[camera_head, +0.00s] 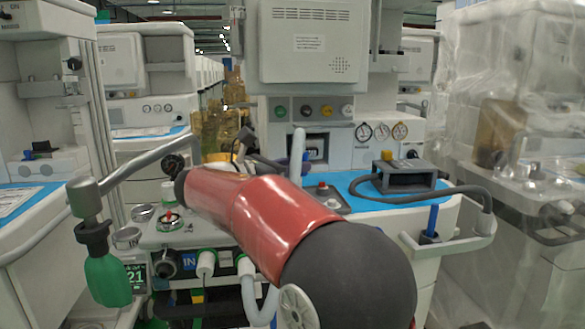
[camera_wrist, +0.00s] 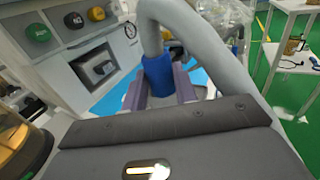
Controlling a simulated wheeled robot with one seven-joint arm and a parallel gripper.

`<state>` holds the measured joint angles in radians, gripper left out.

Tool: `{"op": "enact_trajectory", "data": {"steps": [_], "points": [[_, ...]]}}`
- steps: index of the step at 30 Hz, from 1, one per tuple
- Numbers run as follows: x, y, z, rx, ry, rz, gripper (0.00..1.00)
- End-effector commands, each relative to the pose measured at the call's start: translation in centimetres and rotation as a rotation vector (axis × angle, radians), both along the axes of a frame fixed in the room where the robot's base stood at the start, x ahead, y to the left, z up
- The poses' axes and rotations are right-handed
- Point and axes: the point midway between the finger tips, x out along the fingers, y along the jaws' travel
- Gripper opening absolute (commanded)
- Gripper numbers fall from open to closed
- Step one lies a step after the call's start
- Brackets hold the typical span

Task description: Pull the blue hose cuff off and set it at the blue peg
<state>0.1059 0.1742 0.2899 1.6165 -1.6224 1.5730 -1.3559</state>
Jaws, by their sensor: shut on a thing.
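My gripper (camera_wrist: 160,92) is shut on the blue hose cuff (camera_wrist: 158,74), with a purple-grey finger on either side of it in the wrist view. The cuff sits at the end of a thick grey hose (camera_wrist: 150,32), which rises from it and bends over to the right. The cuff's lower end is hidden behind my gripper, so I cannot tell whether it is on a port. In the head view my red arm hides most of the gripper, and the hose (camera_head: 298,150) stands up behind it. The blue peg (camera_head: 432,218) stands upright at the cart's right side.
A grey box (camera_head: 405,177) with a dark cable stands on the blue work surface (camera_head: 345,185), left of the peg. A pale rail (camera_head: 465,242) juts out right of the peg. A green bag (camera_head: 108,280) hangs at left. Clear plastic sheeting covers the far-right cart.

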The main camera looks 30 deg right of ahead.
Motion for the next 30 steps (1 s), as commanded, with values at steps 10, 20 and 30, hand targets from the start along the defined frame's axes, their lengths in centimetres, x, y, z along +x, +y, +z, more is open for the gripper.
{"op": "enact_trajectory", "data": {"steps": [10,20,30], "points": [[0.0,0.1,0.0,-0.001,-0.001,0.003,0.0],[0.0,0.1,-2.1,-0.001,0.0,0.003,0.0],[0.0,0.1,-5.2,-0.001,0.0,0.003,0.0]]}}
